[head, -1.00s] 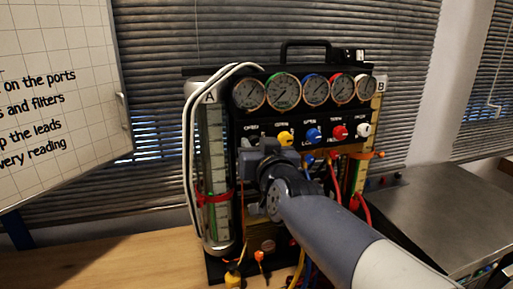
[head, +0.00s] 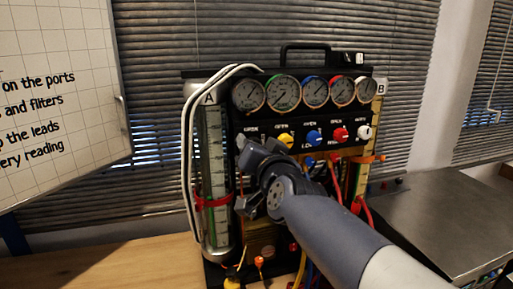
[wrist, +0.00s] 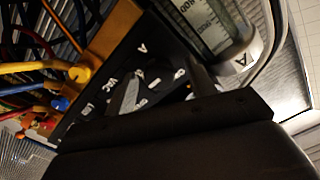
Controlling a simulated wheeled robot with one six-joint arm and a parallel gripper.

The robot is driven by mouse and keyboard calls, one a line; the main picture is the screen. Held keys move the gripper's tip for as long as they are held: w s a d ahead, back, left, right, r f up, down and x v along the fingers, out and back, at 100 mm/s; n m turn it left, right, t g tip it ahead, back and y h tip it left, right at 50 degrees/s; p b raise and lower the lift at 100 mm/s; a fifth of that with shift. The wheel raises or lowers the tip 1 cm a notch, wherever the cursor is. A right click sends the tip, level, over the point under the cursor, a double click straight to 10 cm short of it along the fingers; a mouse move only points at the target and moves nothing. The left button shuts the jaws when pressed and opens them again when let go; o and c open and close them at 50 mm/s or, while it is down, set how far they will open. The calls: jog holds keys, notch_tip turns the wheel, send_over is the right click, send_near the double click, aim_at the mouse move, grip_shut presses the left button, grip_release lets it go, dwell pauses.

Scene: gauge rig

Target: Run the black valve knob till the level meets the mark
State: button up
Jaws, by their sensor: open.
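The gauge rig (head: 300,113) stands on the bench, with a row of dials above a row of knobs. Tube A (head: 215,160) on its left has a scale and a red band (head: 212,201) around it. My gripper (head: 248,150) is at the left end of the knob row and covers that spot in the head view. In the wrist view my open gripper (wrist: 165,88) has its fingers on either side of the dark, poorly lit black valve knob (wrist: 153,85). I cannot tell whether they touch it. The liquid level is too small to read.
Yellow (head: 285,139), blue (head: 313,137), red (head: 340,134) and white (head: 364,131) knobs sit right of my gripper. Hoses hang below them. Tube B (head: 362,175) is on the right. A white cable loops over tube A. The wooden bench (head: 150,262) is clear at left.

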jog(key=shift+s, duration=0.1)
jog(key=p+v, duration=0.3)
jog(key=v, duration=0.7)
jog(key=shift+s, duration=0.35)
jog(key=shift+d, duration=0.1)
dwell(0.8)
